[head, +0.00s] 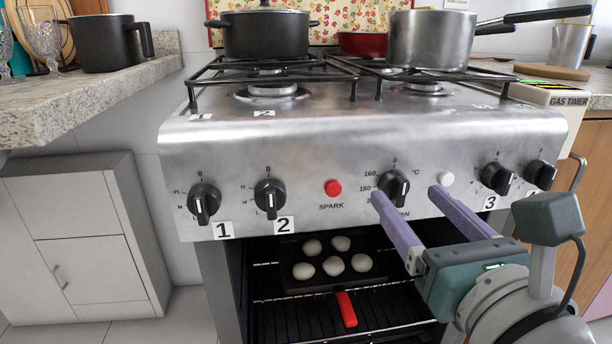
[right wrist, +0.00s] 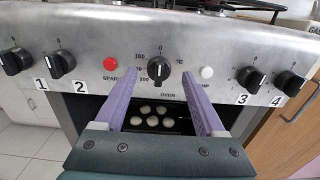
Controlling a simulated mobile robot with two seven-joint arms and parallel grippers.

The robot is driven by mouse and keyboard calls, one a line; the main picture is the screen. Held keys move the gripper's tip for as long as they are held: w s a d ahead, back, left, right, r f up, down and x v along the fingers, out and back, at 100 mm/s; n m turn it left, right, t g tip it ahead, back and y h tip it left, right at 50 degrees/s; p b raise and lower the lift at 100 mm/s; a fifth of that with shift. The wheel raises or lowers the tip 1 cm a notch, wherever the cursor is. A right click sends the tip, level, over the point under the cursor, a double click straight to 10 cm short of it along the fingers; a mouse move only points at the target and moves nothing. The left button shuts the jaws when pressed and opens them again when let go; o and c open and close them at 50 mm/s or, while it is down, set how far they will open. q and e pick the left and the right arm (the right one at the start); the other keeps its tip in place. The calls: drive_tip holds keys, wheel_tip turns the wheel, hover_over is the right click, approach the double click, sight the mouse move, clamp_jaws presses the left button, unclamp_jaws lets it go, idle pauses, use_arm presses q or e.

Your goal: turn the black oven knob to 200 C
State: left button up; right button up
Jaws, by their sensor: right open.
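The black oven knob (head: 394,185) is on the stove's steel front panel, between the red spark button and a white button. Its white line looks roughly vertical, below the 0 mark. Marks 160 and 180 show to its left. In the right wrist view the knob (right wrist: 159,75) is between the fingertips, and 200 shows at its lower left. My right gripper (head: 407,192) is open, with its purple fingers pointing at the panel on either side of the knob. They look apart from the knob; exact depth is hard to tell. My left gripper is not in view.
Burner knobs 1 (head: 204,203), 2 (head: 269,198), 3 (head: 496,178) and 4 (head: 540,174) flank it. The red spark button (head: 333,188) and white button (head: 447,179) are close by. Below, the open oven holds a tray of pale dough balls (head: 333,265) with a red handle (head: 346,309).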

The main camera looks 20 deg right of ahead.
drive_tip(key=shift+x, duration=1.1)
drive_tip(key=shift+c, duration=0.2)
clamp_jaws()
